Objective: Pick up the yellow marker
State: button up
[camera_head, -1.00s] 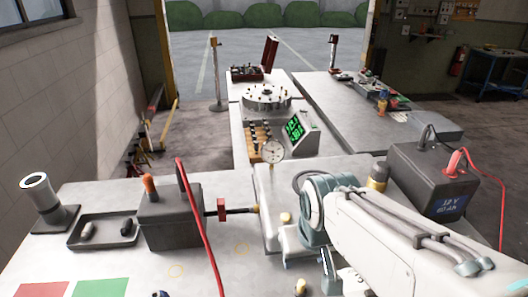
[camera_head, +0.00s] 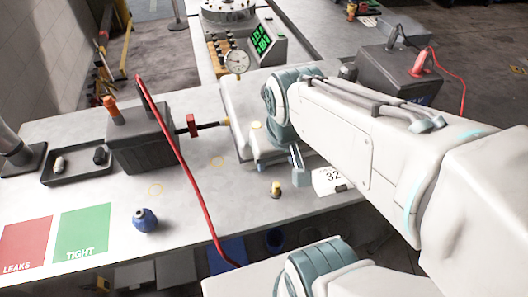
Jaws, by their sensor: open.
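A small yellow-topped piece with a dark lower part (camera_head: 276,189), which looks like the yellow marker, stands on the pale bench near its front edge. My gripper (camera_head: 299,167) is just to its right and slightly farther back, low over the bench. It is open, with nothing visible in it. The marker and the gripper appear apart. My arm hides part of the bench behind and to the right of the gripper.
A white card marked 32 (camera_head: 332,180) lies right of my gripper. A dial gauge (camera_head: 237,62) stands behind. A dark box (camera_head: 140,143) with a red cable (camera_head: 188,178) is left, beyond a blue round object (camera_head: 145,220). The bench between them is mostly clear.

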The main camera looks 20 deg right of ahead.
aim_at(276, 192)
jog(key=k, duration=1)
jog(key=u, duration=1.1)
jog(key=i, duration=0.85)
jog(key=z, duration=1.75)
